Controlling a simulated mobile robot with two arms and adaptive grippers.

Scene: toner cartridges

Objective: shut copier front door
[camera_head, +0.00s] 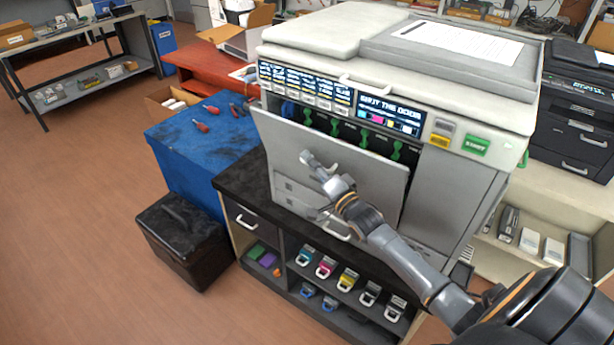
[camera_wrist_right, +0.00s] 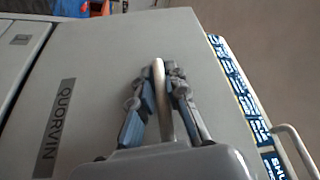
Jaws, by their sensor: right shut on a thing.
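The copier (camera_head: 455,180) stands on a dark-topped cabinet. Its light grey front door (camera_head: 275,150) is partly open, its top edge standing off the body. Green levers (camera_head: 365,138) show in the gap above the door. My right gripper (camera_head: 308,158) is at the upper outer face of the door. My left gripper is not in view.
The copier display (camera_head: 388,113) reads "SHUT THE DOOR". A blue bench (camera_head: 180,135) with red-handled tools stands to the left, above a black bin (camera_head: 185,235). Cartridges in several colours (camera_head: 347,280) sit on the cabinet shelf below. Open floor lies at the left.

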